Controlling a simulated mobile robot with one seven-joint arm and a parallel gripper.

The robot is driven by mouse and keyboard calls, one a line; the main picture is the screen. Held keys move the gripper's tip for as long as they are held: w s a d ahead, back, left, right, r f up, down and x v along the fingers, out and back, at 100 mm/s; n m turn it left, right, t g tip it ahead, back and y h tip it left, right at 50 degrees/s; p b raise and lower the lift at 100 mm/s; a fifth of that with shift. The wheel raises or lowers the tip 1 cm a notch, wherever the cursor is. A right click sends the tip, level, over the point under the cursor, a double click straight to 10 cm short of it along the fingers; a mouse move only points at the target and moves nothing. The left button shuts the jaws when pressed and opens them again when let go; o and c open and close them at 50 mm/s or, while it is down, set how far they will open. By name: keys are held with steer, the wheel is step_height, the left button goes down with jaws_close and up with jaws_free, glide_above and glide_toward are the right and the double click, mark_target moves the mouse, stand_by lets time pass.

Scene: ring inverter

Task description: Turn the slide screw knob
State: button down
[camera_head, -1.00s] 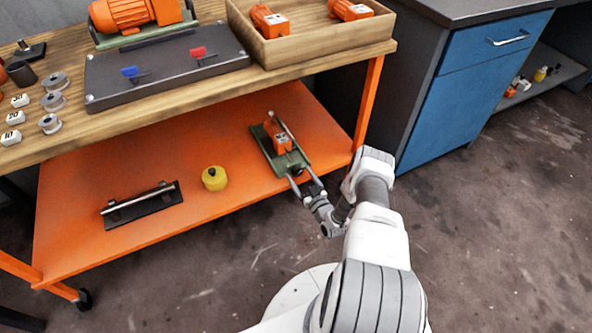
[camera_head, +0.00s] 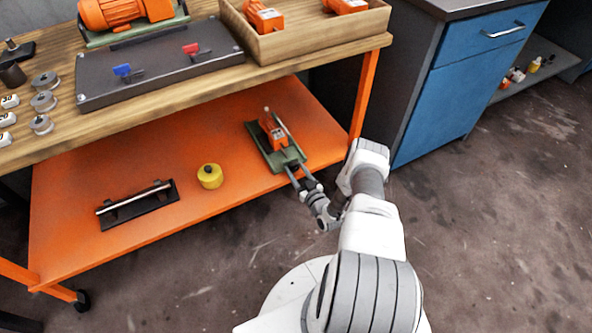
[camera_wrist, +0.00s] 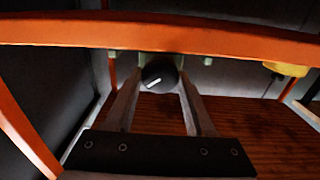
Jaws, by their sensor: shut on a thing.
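The slide unit is a green base (camera_head: 262,148) with an orange block (camera_head: 272,131) on it, near the right end of the orange lower shelf. Its knob (camera_wrist: 159,75) is dark and round with a white line, facing me in the wrist view. My gripper (camera_head: 296,168) reaches the near end of the slide from the front. In the wrist view my gripper (camera_wrist: 159,68) has one finger on each side of the knob and is shut on it. The white line is tilted, rising to the right. The head view does not show the knob clearly.
The orange shelf edge (camera_wrist: 230,42) crosses the wrist view just above the fingers. A yellow round part (camera_head: 210,176) and a dark plate with a metal rod (camera_head: 137,205) lie left on the shelf. A blue cabinet (camera_head: 465,95) stands at right.

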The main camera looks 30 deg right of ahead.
steer(key=shift+m, duration=0.4)
steer(key=m, duration=0.4)
steer(key=shift+d+m, duration=0.1)
steer(key=shift+m, duration=0.3)
steer(key=m, duration=0.4)
steer(key=shift+w+m, duration=0.1)
steer(key=shift+m, duration=0.3)
steer(key=shift+c, duration=1.2)
jaws_free()
steer(key=shift+f, duration=0.1)
